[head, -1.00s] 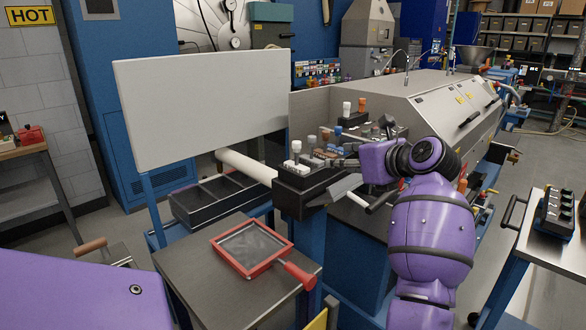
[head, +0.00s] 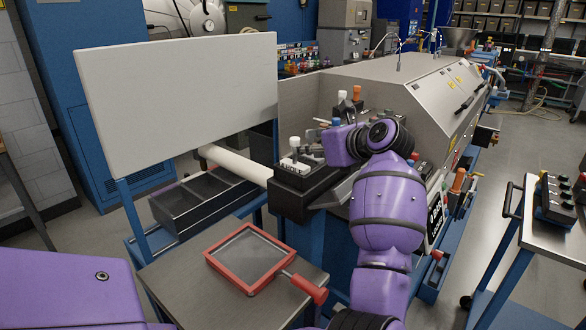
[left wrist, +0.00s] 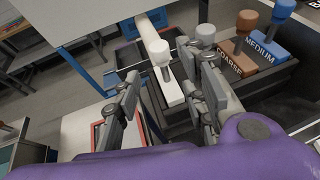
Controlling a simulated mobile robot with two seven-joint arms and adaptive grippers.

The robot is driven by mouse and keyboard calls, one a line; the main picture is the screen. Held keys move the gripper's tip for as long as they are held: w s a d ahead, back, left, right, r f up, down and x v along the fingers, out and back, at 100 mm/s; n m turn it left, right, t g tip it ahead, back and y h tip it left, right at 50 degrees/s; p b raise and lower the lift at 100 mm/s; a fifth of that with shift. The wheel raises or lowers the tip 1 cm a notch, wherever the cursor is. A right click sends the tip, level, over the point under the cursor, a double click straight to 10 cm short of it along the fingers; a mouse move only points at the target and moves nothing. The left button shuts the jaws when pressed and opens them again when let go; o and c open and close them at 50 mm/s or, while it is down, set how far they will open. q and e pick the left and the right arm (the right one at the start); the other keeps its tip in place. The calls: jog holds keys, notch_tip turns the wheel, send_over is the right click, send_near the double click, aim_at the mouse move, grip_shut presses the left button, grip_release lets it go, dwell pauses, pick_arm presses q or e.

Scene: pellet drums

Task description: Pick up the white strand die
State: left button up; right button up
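The white strand die (head: 295,162) stands upright in a black rack on the machine's near left corner, its white knob on top. In the left wrist view the white strand die (left wrist: 159,53) shows between the fingers, with its pale block below the knob. My left gripper (head: 314,153) is beside the die in the head view, mostly hidden by my purple wrist. In the left wrist view my left gripper (left wrist: 163,68) is open, with one finger to each side of the die. Whether a finger touches it cannot be told. My right gripper is not in view.
A grey-knobbed die (left wrist: 206,36) stands close by the right finger. Brown COARSE (left wrist: 236,58) and blue MEDIUM (left wrist: 266,44) dies are farther right.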

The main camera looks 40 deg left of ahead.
aim_at(297, 144)
pick_arm(q)
jog(key=x, duration=0.3)
jog(key=p+x, duration=0.1)
jog(key=shift+w+a+r, duration=0.1)
jog(key=shift+a+r, duration=0.1)
jog(key=shift+a, duration=0.3)
jog(key=shift+w+a+f, duration=0.1)
jog(key=shift+a+f, duration=0.1)
grip_shut()
jog(key=shift+r, duration=0.2)
